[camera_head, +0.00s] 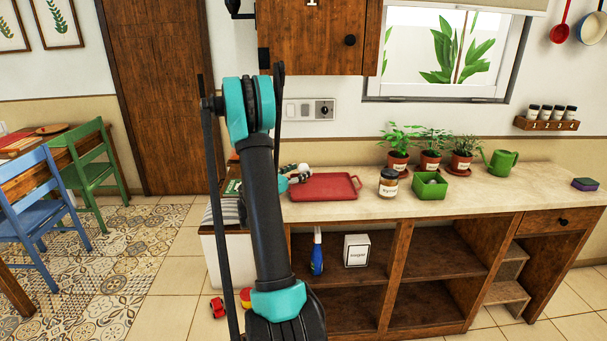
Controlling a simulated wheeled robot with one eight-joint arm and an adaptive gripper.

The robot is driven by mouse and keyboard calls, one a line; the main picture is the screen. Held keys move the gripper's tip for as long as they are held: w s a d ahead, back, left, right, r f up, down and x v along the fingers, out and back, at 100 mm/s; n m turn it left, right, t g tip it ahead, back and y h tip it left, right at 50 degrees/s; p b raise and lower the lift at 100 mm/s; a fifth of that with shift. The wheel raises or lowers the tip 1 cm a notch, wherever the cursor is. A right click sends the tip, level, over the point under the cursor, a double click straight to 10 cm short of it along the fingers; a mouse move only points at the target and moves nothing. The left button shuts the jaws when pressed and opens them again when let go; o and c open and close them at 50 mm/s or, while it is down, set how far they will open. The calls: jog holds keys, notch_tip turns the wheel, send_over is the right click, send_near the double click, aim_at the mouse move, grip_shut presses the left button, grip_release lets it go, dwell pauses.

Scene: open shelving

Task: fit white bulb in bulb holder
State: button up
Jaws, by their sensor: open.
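My arm rises through the middle of the view. My gripper (300,171) seems to be the small dark and pale part past the arm, above the counter's left end, mostly hidden and too small for detail. A green open box (430,194) on the counter holds something pale, too small to name; I cannot tell whether it is the white bulb. I cannot make out a bulb holder for certain. A black wall fixture (236,8) is cut off by the top edge, left of the wall cabinet.
The counter (530,191) holds a red tray (325,187), a labelled jar (388,184), potted plants (433,158), a green watering can (502,163) and a sponge (585,184). A blue spray bottle (317,252) and white box (356,250) stand on the shelf below. Chairs are left.

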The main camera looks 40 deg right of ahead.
jog(key=shift+w+d, duration=0.1)
jog(key=shift+d, duration=0.3)
jog(key=shift+c, duration=0.6)
jog(key=c, duration=1.1)
